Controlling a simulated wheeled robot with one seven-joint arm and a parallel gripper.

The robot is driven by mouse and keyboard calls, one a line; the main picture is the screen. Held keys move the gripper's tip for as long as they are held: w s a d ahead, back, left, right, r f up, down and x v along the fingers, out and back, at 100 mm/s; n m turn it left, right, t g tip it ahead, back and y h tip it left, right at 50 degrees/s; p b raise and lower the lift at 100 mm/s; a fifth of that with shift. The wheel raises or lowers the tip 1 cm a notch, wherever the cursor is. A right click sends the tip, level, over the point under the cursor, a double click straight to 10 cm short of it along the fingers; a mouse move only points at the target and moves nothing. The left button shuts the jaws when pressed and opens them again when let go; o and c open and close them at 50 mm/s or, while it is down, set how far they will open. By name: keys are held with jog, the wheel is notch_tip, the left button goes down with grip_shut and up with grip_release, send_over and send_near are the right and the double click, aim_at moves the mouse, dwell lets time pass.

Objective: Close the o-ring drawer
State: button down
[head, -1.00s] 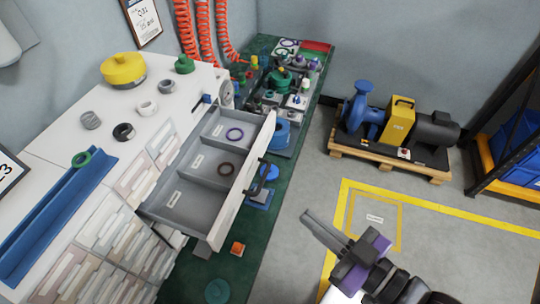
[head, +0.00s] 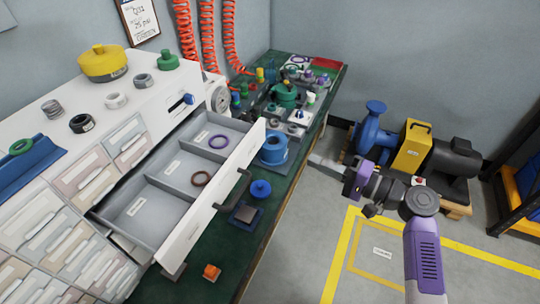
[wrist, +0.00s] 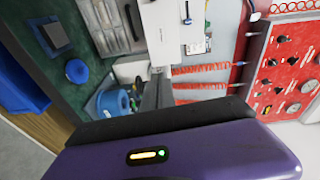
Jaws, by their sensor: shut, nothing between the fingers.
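The o-ring drawer (head: 142,244) is pulled out of the white cabinet (head: 50,113). Its grey inside has three compartments. A purple ring (head: 218,142) lies in the far one and a brown ring (head: 201,179) in the middle one; the near one holds only a label. A dark handle (head: 232,189) is on its white front. My gripper (head: 318,160) is shut and empty, to the right of the drawer front and apart from it, fingers pointing left. In the wrist view the fingers (wrist: 157,92) show edge-on, and part of the drawer (wrist: 105,25) shows at the top.
A pump on a pallet (head: 455,211) stands behind my arm. Clear floor lies right of the bench.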

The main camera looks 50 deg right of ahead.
jog(key=a+y, duration=0.2)
jog(key=a, duration=0.1)
jog(key=p, duration=0.2)
send_near(251, 151)
jog(key=shift+n+y, duration=0.3)
jog(key=shift+n, duration=0.1)
jog(key=x, duration=0.6)
jog(key=shift+w, duration=0.45)
jog(key=shift+w, duration=0.15)
jog(key=b+x, duration=0.1)
jog(key=x, duration=0.4)
jog(key=b+x, duration=0.2)
jog(key=x, duration=0.4)
jog(key=b+x, duration=0.1)
jog(key=x, duration=0.4)
jog(key=shift+w+a+f, duration=0.15)
jog(key=shift+w+f, duration=0.1)
jog(key=shift+w, duration=0.1)
jog(key=shift+w+a+b, duration=0.2)
jog(key=shift+w+b, duration=0.2)
jog(key=shift+w, duration=0.25)
jog(key=shift+w+a+r, duration=0.1)
jog(key=shift+w+r, duration=0.05)
jog(key=shift+r, duration=0.1)
jog(key=shift+a, duration=0.1)
